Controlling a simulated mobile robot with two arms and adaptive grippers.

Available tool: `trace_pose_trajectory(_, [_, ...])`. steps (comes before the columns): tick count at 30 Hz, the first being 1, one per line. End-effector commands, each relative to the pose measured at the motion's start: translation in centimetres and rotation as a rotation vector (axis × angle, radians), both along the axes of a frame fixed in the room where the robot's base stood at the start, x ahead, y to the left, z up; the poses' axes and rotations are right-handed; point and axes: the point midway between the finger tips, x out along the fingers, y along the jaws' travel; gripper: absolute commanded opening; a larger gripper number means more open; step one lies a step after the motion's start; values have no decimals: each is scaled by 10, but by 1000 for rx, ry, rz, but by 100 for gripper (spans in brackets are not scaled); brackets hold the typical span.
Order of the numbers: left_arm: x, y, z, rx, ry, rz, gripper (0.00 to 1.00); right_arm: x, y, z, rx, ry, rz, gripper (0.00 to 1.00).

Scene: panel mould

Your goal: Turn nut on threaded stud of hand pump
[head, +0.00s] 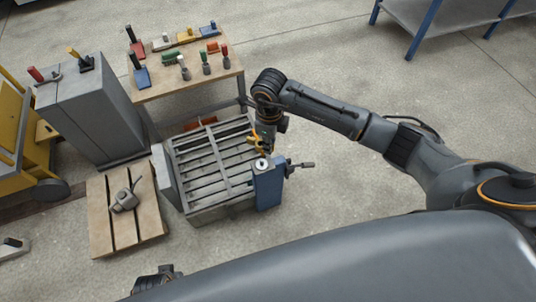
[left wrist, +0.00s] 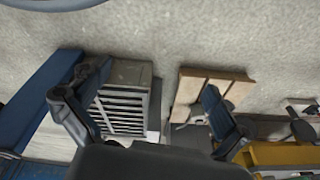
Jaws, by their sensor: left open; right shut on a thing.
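The hand pump (head: 268,188) is a blue upright box at the right front corner of the slatted grey mould, with a dark handle (head: 300,165) sticking out to the right. A pale round fitting (head: 262,164) with a dark centre is on its top; the nut and stud threads are too small to make out. My right gripper (head: 259,143) points down just above this fitting and is shut on a small yellow thing (head: 255,141), mostly hidden by the fingers. My left gripper (left wrist: 157,82) is open and empty in the left wrist view, its fingers wide apart.
The slatted mould (head: 205,165) stands left of the pump. A wooden pallet (head: 98,218) with a grey device (head: 125,200), a grey cabinet (head: 92,112) and a tool table (head: 160,87) surround it. Open floor (head: 340,185) lies to the right.

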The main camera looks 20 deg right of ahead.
Motion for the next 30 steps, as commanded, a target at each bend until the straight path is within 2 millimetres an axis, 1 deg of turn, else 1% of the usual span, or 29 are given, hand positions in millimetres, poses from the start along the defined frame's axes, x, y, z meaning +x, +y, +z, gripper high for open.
trace_pose_trajectory(1, [4,0,0,-1,-9,1,100,2,2,-14,2,1,-85,0])
trace_pose_trajectory(3, [7,-1,7,-2,-12,2,100,4,2,-22,1,2,-183,0])
trace_pose_trajectory(7, [9,-1,16,-1,-15,3,100,7,2,-27,0,-1,-285,0])
trace_pose_trajectory(14, [10,-1,19,-2,-16,3,100,7,2,-27,-1,-1,-309,0])
trace_pose_trajectory(22, [9,-1,15,-1,-14,3,100,7,1,-27,-1,-3,-307,0])
trace_pose_trajectory(30, [15,-2,38,-3,-31,5,100,7,2,-38,0,-2,-306,0])
